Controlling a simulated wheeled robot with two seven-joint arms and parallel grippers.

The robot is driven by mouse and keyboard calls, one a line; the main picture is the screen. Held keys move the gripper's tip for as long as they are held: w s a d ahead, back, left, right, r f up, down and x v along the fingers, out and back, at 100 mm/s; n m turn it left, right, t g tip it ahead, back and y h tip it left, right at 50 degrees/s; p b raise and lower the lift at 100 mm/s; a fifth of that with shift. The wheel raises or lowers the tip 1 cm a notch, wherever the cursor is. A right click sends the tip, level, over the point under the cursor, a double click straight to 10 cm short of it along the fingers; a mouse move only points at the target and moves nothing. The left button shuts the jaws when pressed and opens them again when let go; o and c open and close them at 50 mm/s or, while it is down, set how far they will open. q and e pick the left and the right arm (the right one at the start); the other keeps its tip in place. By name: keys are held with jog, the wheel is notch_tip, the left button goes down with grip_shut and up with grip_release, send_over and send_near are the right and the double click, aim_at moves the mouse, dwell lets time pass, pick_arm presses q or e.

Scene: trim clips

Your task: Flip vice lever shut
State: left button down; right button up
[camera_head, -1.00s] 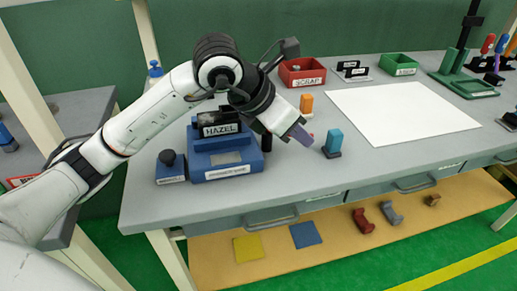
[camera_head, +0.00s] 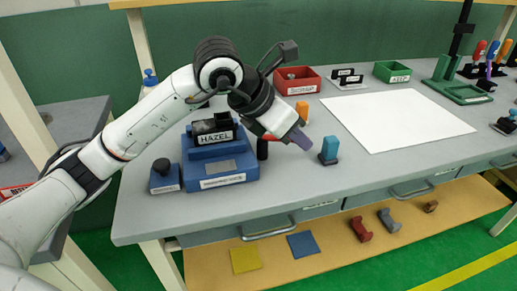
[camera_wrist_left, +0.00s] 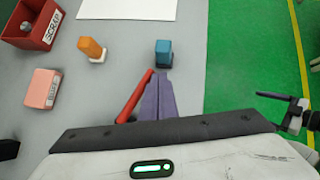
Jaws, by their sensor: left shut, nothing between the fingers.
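The blue vice (camera_head: 218,165) stands on the bench at the left, with a black plate marked HAZEL (camera_head: 213,134) on it. A dark upright post (camera_head: 262,149) stands at its right side. A red bar, apparently the lever (camera_wrist_left: 134,98), lies slanted along the left side of my fingers in the left wrist view; I cannot tell whether they touch. A bit of red also shows behind my wrist in the head view. My left gripper (camera_head: 302,140) has purple fingers, shut and empty, right of the vice. It also shows in the left wrist view (camera_wrist_left: 158,97).
A blue clip (camera_head: 329,150) stands just beyond my fingertips, with an orange clip (camera_head: 301,111) behind. A pink block (camera_wrist_left: 42,88) and a red SCRAP bin (camera_head: 297,80) are nearby. A white sheet (camera_head: 397,120) lies clear to the right.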

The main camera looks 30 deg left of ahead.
pick_arm(q)
jog(key=s, duration=0.1)
jog(key=s+d, duration=0.1)
jog(key=s, duration=0.1)
jog(key=shift+d+r, duration=0.15)
jog(key=shift+r, duration=0.2)
jog(key=s+d+r, duration=0.2)
jog(key=s+r, duration=0.5)
jog(key=shift+d+r, duration=0.15)
jog(key=shift+r, duration=0.2)
pick_arm(e)
jog(key=shift+s+a, duration=0.15)
jog(key=shift+s, duration=0.35)
